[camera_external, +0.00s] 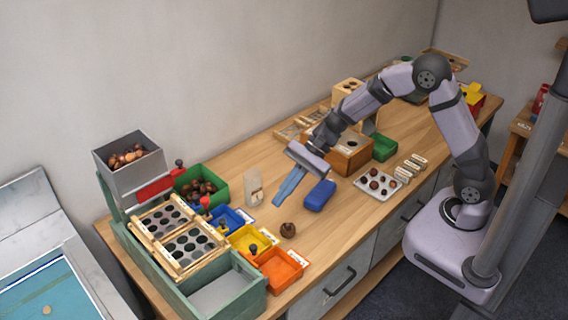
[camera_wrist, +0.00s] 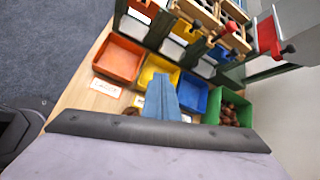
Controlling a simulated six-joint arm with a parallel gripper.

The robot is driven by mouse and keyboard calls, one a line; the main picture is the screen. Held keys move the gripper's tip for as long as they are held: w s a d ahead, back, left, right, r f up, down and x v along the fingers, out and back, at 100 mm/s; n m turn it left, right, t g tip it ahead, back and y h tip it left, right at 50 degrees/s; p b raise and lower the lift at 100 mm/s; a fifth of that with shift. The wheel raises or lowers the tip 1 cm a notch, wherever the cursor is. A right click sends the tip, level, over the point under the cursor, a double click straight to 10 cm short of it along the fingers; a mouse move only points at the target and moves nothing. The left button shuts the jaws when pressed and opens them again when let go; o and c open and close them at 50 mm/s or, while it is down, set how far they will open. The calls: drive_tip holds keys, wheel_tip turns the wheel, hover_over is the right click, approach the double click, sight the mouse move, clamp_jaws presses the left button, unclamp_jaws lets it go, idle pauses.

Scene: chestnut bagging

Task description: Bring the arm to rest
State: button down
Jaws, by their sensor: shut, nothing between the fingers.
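My gripper (camera_external: 288,188) is shut and empty, held above the middle of the wooden table (camera_external: 330,228). Its blue fingers point down and left in the external view, beside a blue block-like object (camera_external: 319,195). In the wrist view the closed fingers (camera_wrist: 162,97) point toward the row of coloured bins. A single brown chestnut (camera_external: 288,230) sits on the table left of the blue object, below the fingers in the picture. My arm is bent, reaching left from its base.
Orange (camera_external: 277,269), yellow (camera_external: 248,240), blue (camera_external: 229,218) and green (camera_external: 222,177) bins stand by the sorting rack (camera_external: 180,240). A small pale bag (camera_external: 254,187) stands behind my gripper. A white tray of chestnuts (camera_external: 376,184) and a wooden box (camera_external: 348,153) lie to the right.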

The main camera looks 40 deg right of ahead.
drive_tip(key=s+d+f+n+g+h, duration=0.2)
drive_tip(key=s+d+f+n+h, duration=0.1)
drive_tip(key=s+d+f+n, duration=0.25)
drive_tip(key=s+d+f+n+g+h, duration=0.25)
drive_tip(key=s+d+n, duration=0.25)
drive_tip(key=s+d, duration=0.25)
drive_tip(key=s+d+r+n+t+h+p, duration=0.1)
drive_tip(key=s+d+r+n+h+p, duration=0.3)
drive_tip(key=s+d, duration=0.5)
drive_tip(key=w+d+r+t+p, duration=0.2)
drive_tip(key=w+d+r, duration=0.1)
drive_tip(key=d+r, duration=0.2)
drive_tip(key=shift+w+r, duration=0.25)
drive_tip(key=shift+r, duration=0.65)
